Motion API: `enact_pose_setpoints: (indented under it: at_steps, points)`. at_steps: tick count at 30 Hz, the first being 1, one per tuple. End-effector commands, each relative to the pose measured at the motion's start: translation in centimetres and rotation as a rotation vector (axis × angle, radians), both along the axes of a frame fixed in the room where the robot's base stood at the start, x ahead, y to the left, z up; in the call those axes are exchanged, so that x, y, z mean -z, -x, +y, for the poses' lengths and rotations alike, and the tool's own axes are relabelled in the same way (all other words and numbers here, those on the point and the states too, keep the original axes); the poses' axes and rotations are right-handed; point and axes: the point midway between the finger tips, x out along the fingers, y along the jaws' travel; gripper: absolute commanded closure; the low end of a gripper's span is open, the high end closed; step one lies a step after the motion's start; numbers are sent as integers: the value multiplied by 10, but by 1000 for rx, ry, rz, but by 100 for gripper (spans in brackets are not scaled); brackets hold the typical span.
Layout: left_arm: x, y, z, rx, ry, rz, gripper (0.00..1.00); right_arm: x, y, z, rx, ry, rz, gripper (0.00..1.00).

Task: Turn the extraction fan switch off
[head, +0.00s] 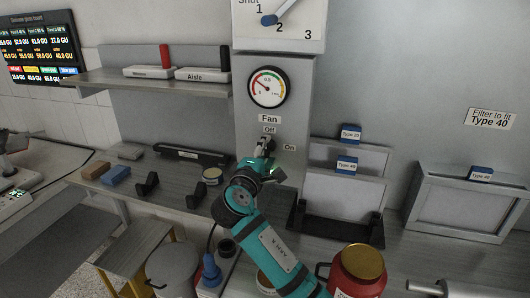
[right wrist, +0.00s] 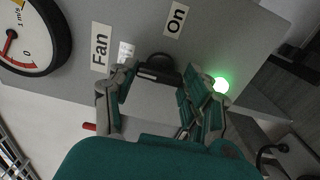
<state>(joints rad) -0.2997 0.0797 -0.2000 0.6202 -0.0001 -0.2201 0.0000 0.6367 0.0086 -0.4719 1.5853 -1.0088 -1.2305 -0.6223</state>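The fan switch (right wrist: 160,68) is a black knob on the grey column, with a "Fan" label (head: 269,118), "Off" above and "On" (head: 289,147) at right. A green light (right wrist: 221,85) glows beside it in the right wrist view. My right gripper (head: 265,146) is at the switch and hides much of it in the head view. In the right wrist view its fingers (right wrist: 160,78) are spread, one on each side of the black knob. I cannot tell if they touch it.
A round gauge (head: 267,87) is above the switch, and a dial with a blue handle (head: 269,20) higher up. A shelf (head: 150,82) juts out at left. Filter frames (head: 345,188) stand at right. A red container (head: 358,273) stands in front, near my right arm.

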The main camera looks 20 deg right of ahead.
Motion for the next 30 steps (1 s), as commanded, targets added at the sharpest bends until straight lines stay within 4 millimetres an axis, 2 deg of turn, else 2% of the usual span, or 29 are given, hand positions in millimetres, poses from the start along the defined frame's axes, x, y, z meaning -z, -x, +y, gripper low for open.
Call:
enact_pose_setpoints:
  at_steps: [1, 6, 17, 30]
  points:
    - [0, 0, 0, 0, 0, 0, 100, -1, 0, 0, -1, 4, -1, 46]
    - [0, 0, 0, 0, 0, 0, 100, 0, 0, 0, 0, 1, 0, 27]
    - [0, 1, 3, 1, -3, 1, 100, 1, 6, 5, -2, 0, 0, 27]
    - [0, 0, 1, 0, -1, 1, 100, 1, 77, 53, -2, -3, 2, 27]
